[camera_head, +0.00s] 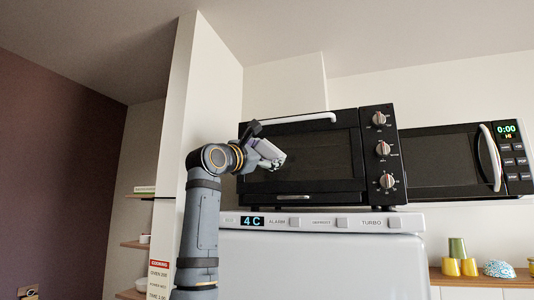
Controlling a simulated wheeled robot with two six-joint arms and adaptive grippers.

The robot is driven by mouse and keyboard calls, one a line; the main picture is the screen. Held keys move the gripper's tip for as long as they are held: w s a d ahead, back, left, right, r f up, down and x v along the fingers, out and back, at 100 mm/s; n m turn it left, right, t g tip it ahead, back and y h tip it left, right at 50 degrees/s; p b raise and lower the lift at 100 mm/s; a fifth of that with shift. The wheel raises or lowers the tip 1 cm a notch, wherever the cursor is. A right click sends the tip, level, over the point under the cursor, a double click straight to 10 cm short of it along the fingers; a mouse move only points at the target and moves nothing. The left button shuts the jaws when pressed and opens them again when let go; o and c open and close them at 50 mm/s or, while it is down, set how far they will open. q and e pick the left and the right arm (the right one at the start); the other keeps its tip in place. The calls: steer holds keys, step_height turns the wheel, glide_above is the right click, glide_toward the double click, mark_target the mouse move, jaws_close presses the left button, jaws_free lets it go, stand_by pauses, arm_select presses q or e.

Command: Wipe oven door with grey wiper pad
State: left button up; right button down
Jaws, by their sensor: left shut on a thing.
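The black oven (378,205) stands on a white appliance, its dark glass door (325,165) shut and facing me. A pale handle (295,119) runs along the door's top, and several knobs sit on the right panel. My left gripper (272,157) is in front of the left part of the door. It is shut on a small light-grey piece, seemingly the grey wiper pad (270,148), mostly hidden by the fingers. I cannot tell whether the pad touches the glass. My right gripper is not in view.
The white appliance (320,260) below has a panel reading 4 C. A microwave (440,160) stands to the right of the oven. Yellow and green cups (457,257) and a patterned bowl (497,268) stand on a wooden shelf at lower right. A white wall panel (207,90) rises at left.

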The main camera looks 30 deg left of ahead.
mark_target(277, 151)
arm_select(q)
steer(key=shift+w+d+f, duration=0.1)
steer(key=shift+w+d, duration=0.1)
steer(key=shift+d, duration=0.4)
steer(key=shift+w+d, duration=0.25)
steer(key=shift+d, duration=0.8)
steer(key=shift+w+d, duration=0.25)
steer(key=shift+d, duration=0.85)
steer(key=shift+w+d, duration=0.25)
steer(key=shift+d, duration=0.8)
steer(key=shift+w+d, duration=0.1)
steer(key=shift+d, duration=0.45)
steer(key=shift+w+d, duration=0.2)
steer(key=shift+d, duration=0.4)
steer(key=shift+w+d, duration=0.15)
steer(key=shift+d, duration=0.45)
steer(key=shift+s+a, duration=0.3)
steer(key=shift+a, duration=0.75)
steer(key=shift+s+a, duration=0.25)
steer(key=shift+a, duration=0.8)
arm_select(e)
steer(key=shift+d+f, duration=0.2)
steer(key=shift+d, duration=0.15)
arm_select(q)
steer(key=shift+a, duration=0.15)
